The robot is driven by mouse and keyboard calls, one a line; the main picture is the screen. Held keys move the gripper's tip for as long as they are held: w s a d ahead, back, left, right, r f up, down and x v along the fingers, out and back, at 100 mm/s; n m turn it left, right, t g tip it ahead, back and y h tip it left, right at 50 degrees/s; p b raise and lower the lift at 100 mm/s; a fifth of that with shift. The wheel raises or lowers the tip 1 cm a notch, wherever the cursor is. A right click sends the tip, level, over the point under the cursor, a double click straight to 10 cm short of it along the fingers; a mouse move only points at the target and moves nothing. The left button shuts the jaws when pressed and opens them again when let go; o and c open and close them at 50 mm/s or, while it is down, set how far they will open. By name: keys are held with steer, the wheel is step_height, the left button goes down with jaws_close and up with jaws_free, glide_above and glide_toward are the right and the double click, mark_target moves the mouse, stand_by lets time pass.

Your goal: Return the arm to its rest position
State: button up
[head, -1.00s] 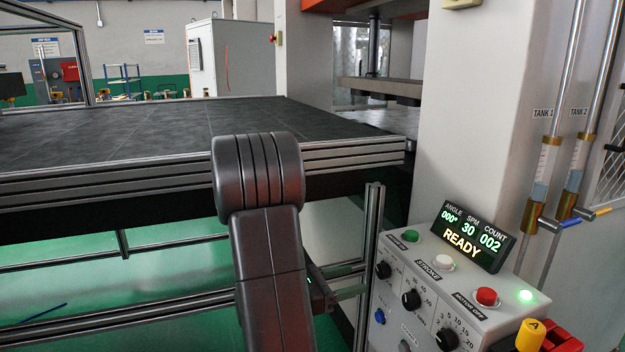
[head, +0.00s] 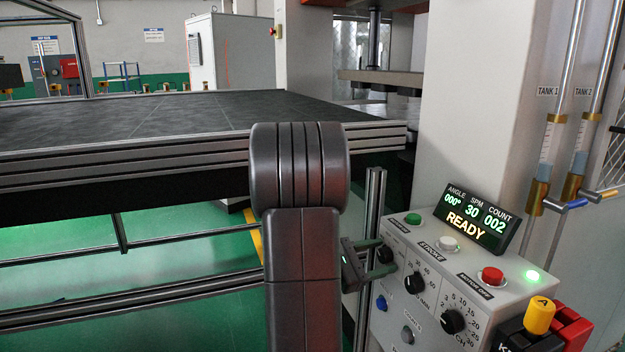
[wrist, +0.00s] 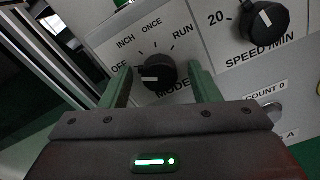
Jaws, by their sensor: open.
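My arm (head: 300,190) rises in front of the press table in the head view, its upper link upright and its rounded joint before the table edge. My gripper (head: 382,258) shows partly behind the arm, pointing right at the control panel. In the wrist view my gripper (wrist: 162,88) is open, its two green fingers on either side of the black MODE knob (wrist: 155,73). I cannot tell whether they touch it. The knob's white mark lies on its left side, toward OFF. Nothing is held.
The control panel (head: 440,262) stands close at right, with buttons, knobs and a display (head: 475,220) reading READY. A metal post (head: 372,210) stands beside my gripper. The dark table (head: 120,120) fills the left.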

steer(key=m+b, duration=0.3)
steer(key=m, duration=0.1)
steer(key=shift+f, duration=0.2)
steer(key=m+b, duration=0.1)
steer(key=m, duration=0.3)
steer(key=shift+r, duration=0.2)
steer(key=shift+r, duration=0.1)
